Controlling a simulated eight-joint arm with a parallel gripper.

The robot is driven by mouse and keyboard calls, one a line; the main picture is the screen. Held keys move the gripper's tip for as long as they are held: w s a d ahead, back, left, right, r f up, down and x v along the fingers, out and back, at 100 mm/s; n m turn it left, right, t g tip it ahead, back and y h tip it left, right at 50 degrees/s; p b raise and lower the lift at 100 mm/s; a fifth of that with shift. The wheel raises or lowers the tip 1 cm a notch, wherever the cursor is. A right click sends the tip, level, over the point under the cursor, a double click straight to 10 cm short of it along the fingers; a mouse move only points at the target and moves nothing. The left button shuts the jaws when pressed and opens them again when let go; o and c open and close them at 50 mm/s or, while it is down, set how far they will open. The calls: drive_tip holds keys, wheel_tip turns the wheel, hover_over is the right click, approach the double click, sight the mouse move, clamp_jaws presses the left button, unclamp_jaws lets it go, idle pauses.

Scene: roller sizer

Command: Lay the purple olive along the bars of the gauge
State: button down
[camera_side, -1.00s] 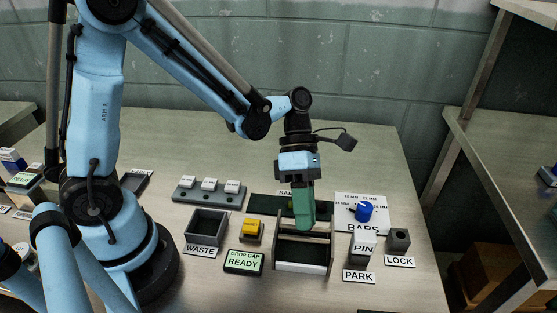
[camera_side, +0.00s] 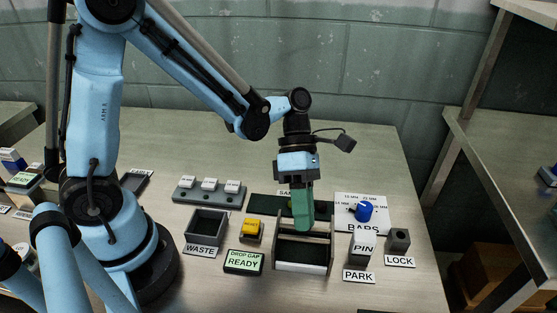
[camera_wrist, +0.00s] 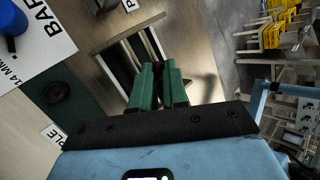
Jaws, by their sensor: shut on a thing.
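My gripper (camera_side: 302,226) has long green fingers pointing down at the back part of the gauge (camera_side: 300,268), a small open-topped frame with a pale front edge. In the wrist view the fingers of my gripper (camera_wrist: 159,68) are nearly together, with the gauge (camera_wrist: 151,42) just beyond their tips. A small dark, purplish sliver of the purple olive (camera_wrist: 158,65) shows between the fingers; the rest of it is hidden. In the side view the olive is hidden by the fingers. I cannot tell whether it touches the bars.
A dark green sample mat (camera_side: 262,204) lies behind the gauge. The BARS card with a blue knob (camera_side: 364,211), the PIN block (camera_side: 360,246) and the LOCK block (camera_side: 398,239) are to the right. The waste bin (camera_side: 207,226), yellow button (camera_side: 251,229) and READY display (camera_side: 243,262) are to the left.

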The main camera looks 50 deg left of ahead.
drive_tip(key=c, duration=1.1)
unclamp_jaws()
drive_tip(key=shift+w, duration=0.15)
drive_tip(key=c, duration=0.3)
drive_tip(key=shift+o, duration=1.5)
drive_tip(key=shift+r, duration=0.4)
wheel_tip(320, 180, up, 6)
drive_tip(key=shift+r, duration=0.15)
